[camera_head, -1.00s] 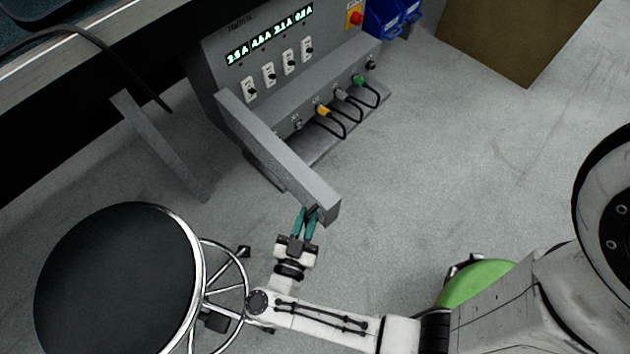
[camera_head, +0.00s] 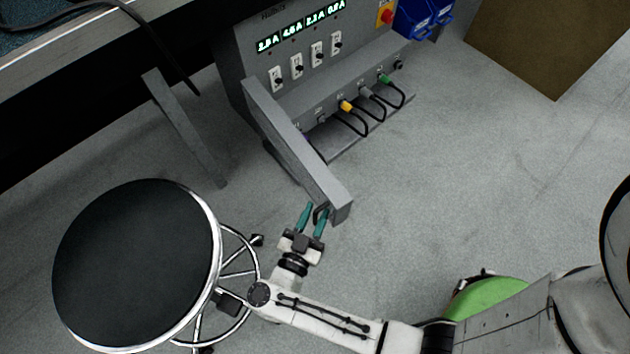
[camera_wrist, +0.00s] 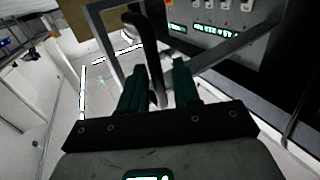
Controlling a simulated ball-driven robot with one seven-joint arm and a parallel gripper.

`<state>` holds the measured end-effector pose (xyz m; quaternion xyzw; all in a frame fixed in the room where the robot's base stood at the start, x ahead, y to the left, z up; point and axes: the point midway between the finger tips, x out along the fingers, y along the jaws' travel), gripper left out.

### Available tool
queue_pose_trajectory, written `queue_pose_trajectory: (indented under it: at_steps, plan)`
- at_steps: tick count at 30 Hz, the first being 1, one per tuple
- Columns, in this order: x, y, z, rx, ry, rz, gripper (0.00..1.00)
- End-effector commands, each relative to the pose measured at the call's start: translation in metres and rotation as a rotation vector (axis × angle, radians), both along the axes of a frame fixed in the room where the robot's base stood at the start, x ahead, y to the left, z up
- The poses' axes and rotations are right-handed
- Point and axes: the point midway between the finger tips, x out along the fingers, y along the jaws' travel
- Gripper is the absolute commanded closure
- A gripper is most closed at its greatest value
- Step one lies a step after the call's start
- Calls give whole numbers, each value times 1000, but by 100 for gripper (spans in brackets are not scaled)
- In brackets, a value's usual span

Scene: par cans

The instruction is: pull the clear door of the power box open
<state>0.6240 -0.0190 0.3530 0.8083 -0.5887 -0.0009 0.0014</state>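The grey power box (camera_head: 270,70) stands at the top centre of the head view, with lit displays, switches and plugged cables. Its clear door (camera_head: 300,155) stands swung out from the box's left side, seen almost edge-on with its grey frame. In the wrist view the door's frame (camera_wrist: 235,46) crosses beyond the fingers. A dark door handle (camera_wrist: 150,60) rises between the fingers. My gripper (camera_head: 312,218) is at the door's outer end, its teal fingers spread on either side of the handle. In the wrist view my gripper (camera_wrist: 160,88) shows a gap beside the handle.
A round black stool (camera_head: 135,265) with a chrome rim and foot ring stands left of my arm. A grey post (camera_head: 185,130) stands left of the door. Blue bins (camera_head: 412,18) and a brown board (camera_head: 540,40) are at the upper right. The floor right of the door is clear.

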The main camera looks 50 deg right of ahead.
Motion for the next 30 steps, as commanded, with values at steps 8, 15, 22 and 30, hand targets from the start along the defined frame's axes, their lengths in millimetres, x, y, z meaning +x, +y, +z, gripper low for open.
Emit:
queue_pose_trajectory:
  at_steps: [8,15,22,30]
  plan:
    - [0,0,1,0,0,0,68]
    - [0,0,32,1,-2,-2,68]
    - [-32,3,76,0,-1,-4,68]
    - [-78,4,108,1,4,-2,68]
